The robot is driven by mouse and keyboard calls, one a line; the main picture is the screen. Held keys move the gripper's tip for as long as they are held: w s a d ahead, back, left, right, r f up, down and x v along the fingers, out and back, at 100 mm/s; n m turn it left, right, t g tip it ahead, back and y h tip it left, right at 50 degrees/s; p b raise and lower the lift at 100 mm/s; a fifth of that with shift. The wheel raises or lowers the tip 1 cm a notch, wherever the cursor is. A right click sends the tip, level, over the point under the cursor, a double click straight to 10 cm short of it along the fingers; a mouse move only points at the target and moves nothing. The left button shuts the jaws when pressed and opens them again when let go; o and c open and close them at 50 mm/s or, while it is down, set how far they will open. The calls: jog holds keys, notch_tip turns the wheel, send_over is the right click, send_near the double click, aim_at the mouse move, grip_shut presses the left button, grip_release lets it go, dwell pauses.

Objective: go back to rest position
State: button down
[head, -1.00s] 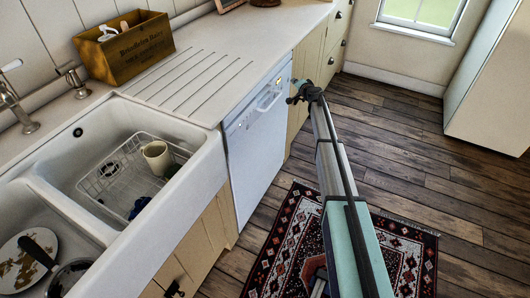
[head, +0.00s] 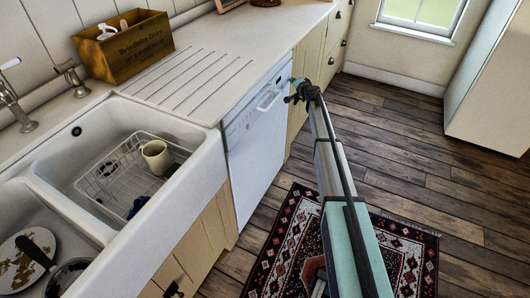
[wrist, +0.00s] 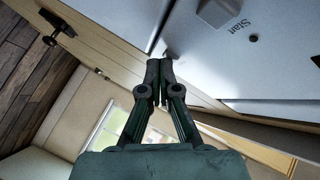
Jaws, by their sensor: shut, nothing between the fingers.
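My gripper (head: 290,98) is at the end of my outstretched arm, in front of the far upper edge of the white dishwasher (head: 256,140) in the head view. In the wrist view its two dark fingers (wrist: 159,66) are together with nothing between them. The dishwasher front also fills the top right of the wrist view (wrist: 225,65), with a "Start" label and a button. The fingertips appear close to that front; I cannot tell whether they touch it. The dishwasher door looks shut.
A white sink (head: 190,195) on the left holds a wire rack (head: 110,185) with a cream cup (head: 156,157). A wooden box (head: 125,45) stands on the counter. A patterned rug (head: 285,235) lies under my arm. The wooden floor (head: 400,135) on the right is clear.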

jog(key=shift+s+d+b, duration=0.3)
jog(key=shift+d+b, duration=0.25)
jog(key=shift+b, duration=0.05)
jog(key=s+d+b, duration=0.2)
jog(key=d+b, duration=0.2)
jog(key=d, duration=0.1)
jog(key=shift+s+d, duration=0.2)
jog(key=shift+s, duration=0.15)
dwell(0.3)
jog(key=shift+a, duration=0.1)
